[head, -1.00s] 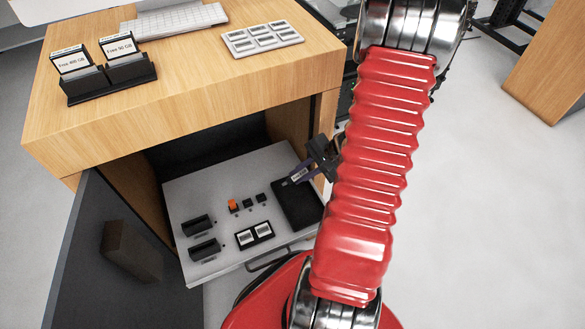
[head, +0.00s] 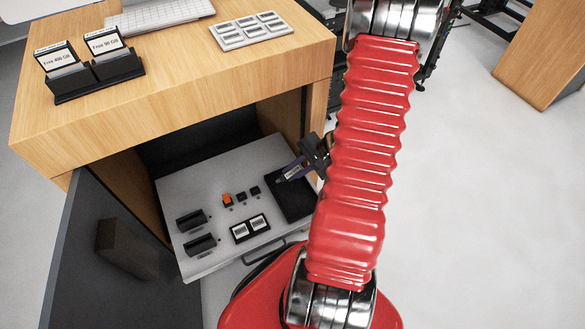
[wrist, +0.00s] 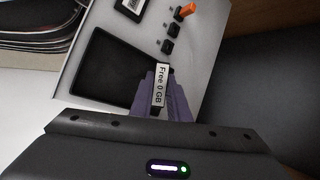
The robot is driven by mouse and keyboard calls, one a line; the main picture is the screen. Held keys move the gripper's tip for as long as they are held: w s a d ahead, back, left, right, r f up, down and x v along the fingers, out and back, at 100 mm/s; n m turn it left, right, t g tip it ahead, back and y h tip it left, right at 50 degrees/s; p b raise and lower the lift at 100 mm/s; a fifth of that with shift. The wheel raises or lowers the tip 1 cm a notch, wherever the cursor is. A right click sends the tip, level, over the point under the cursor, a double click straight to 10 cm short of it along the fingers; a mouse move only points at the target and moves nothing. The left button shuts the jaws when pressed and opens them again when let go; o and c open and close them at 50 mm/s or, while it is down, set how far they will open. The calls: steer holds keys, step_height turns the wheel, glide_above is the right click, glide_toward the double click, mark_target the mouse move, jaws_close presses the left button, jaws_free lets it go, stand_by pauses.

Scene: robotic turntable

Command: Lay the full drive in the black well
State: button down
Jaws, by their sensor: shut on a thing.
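My gripper (head: 298,168) is shut on the full drive (wrist: 160,85), a thin piece whose white label reads "Free 0 GB" in the wrist view. The purple fingers (wrist: 166,100) lie on either side of it. The well is a dark rectangular recess at the right of the grey drawer panel. In the wrist view the well (wrist: 105,65) lies just left of the drive and looks empty. I cannot tell the height gap between them.
A black dock (head: 95,80) on top holds two labelled drives. A dark door (head: 85,260) stands open left.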

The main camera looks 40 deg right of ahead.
steer(key=shift+f, duration=1.8)
steer(key=c, duration=1.6)
jaws_free()
steer(key=v, duration=1.3)
steer(key=shift+s+d+r, duration=0.1)
steer(key=shift+s+r, duration=0.1)
steer(key=shift+r, duration=0.1)
